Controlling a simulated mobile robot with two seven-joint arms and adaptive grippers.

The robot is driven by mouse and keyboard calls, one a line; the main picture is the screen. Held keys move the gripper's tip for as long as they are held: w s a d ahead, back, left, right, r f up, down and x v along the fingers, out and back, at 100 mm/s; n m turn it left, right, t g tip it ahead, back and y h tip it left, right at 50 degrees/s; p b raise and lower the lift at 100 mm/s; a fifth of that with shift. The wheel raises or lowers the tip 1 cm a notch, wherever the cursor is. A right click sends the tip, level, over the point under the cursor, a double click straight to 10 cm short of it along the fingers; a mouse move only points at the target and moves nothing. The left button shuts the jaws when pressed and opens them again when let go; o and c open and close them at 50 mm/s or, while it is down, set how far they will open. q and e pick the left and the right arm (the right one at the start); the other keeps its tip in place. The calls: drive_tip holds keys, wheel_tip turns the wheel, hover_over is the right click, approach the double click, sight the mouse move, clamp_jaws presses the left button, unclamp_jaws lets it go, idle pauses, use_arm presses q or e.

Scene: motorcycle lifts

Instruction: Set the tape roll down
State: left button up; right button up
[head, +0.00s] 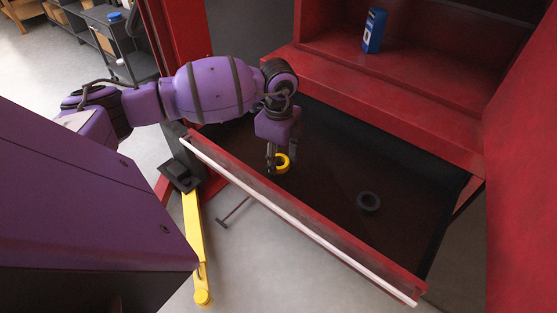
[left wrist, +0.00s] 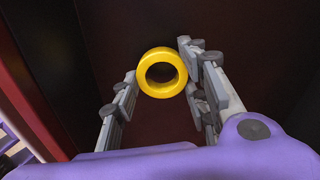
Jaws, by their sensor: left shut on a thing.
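A yellow tape roll (head: 282,163) is held by my left gripper (head: 280,162) inside the open red drawer (head: 300,222), near its left end. In the left wrist view the yellow tape roll (left wrist: 162,54) sits between the two fingers of my left gripper (left wrist: 160,78), with its round hole facing the camera. The dark drawer floor lies behind it. I cannot tell whether the roll touches the floor. My right gripper is in neither view.
A yellow lift arm (head: 195,245) is outside, left of the drawer.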

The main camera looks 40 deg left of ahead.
sight(278, 162)
use_arm(q)
drive_tip(key=shift+f, duration=0.6)
drive_tip(key=shift+f, duration=0.1)
drive_tip(key=o, duration=1.1)
drive_tip(key=shift+o, duration=0.2)
wheel_tip(278, 162, up, 12)
